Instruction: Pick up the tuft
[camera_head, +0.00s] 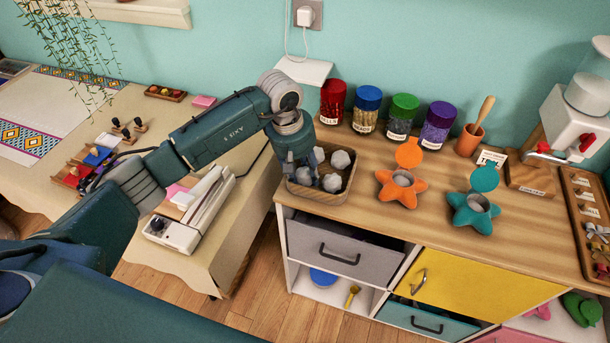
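Several greyish-white tufts lie in a shallow wooden tray (331,200) on the wooden cabinet top. One tuft (340,159) is at the back right of the tray, another tuft (332,182) is nearer the front, and a third tuft (319,154) is partly hidden behind my gripper. My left gripper (303,177) points down into the left part of the tray. A pale tuft shows between or right behind its fingers; I cannot tell whether they grip it. My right gripper is not in view.
Right of the tray stand an orange star-shaped pot (402,192) and a teal one (473,213), both with lids raised. Red (333,102), blue, green and purple jars line the wall behind. An orange mortar (469,140) stands further right. A side table with a white device (190,215) is left.

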